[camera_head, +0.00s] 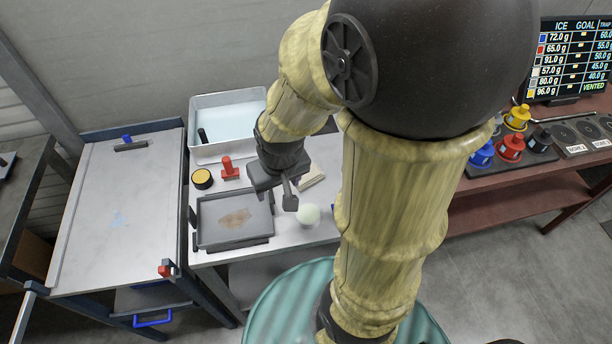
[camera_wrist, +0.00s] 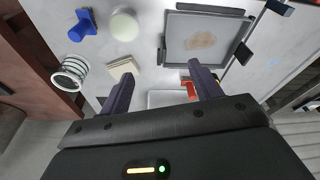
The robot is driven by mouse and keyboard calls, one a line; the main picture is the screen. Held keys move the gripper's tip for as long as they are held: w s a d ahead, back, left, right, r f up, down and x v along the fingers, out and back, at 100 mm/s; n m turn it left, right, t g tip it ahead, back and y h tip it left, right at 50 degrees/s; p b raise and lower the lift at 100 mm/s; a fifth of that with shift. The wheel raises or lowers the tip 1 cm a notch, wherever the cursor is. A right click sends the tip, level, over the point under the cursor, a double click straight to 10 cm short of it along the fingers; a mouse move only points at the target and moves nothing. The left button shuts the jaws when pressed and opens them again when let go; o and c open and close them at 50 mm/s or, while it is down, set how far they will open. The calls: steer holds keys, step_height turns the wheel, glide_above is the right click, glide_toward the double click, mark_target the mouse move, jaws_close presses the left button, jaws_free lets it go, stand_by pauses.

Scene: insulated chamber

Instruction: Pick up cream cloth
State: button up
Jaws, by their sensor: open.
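The cream cloth (camera_head: 312,178) looks like a small folded pad lying on the pale bench, partly beside my arm in the head view. In the wrist view the cream cloth (camera_wrist: 124,67) lies flat, just beyond and left of the left fingertip. My gripper (camera_head: 276,194) hangs above the bench, to the left of the cloth in the head view. In the wrist view my gripper (camera_wrist: 161,70) has its two fingers wide apart with nothing between them. The cloth is outside the fingers, and I see no contact.
A grey tray (camera_head: 235,245) with a brown patch and a pale ball (camera_head: 307,214) stand near my gripper. A red stamp-like object (camera_head: 229,170), a yellow-topped tin (camera_head: 202,179) and a white tub (camera_head: 227,154) stand behind. A blue object (camera_wrist: 83,24) and ringed cylinder (camera_wrist: 70,72) lie left.

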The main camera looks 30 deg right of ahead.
steer(key=o, duration=0.7)
steer(key=shift+w+d+r+g+p, duration=0.15)
steer(key=shift+w+d+g+p, duration=0.2)
steer(key=shift+w+d, duration=0.5)
steer(key=shift+n+g, duration=0.35)
steer(key=shift+n, duration=0.05)
steer(key=w+d, duration=0.1)
steer(key=w+d+p, duration=0.1)
steer(key=w, duration=0.1)
steer(key=shift+w+d, duration=0.2)
steer(key=shift+d, duration=0.1)
steer(key=w+d+g+p, duration=0.1)
steer(key=w+d+p, duration=0.1)
steer(key=w+d, duration=0.4)
steer(key=d, duration=0.3)
steer(key=shift+d+n, duration=0.15)
steer(key=shift+n, duration=0.15)
glide_above(309, 176)
step_height(309, 176, down, 12)
steer(key=shift+r, duration=0.25)
steer(key=shift+f, duration=0.4)
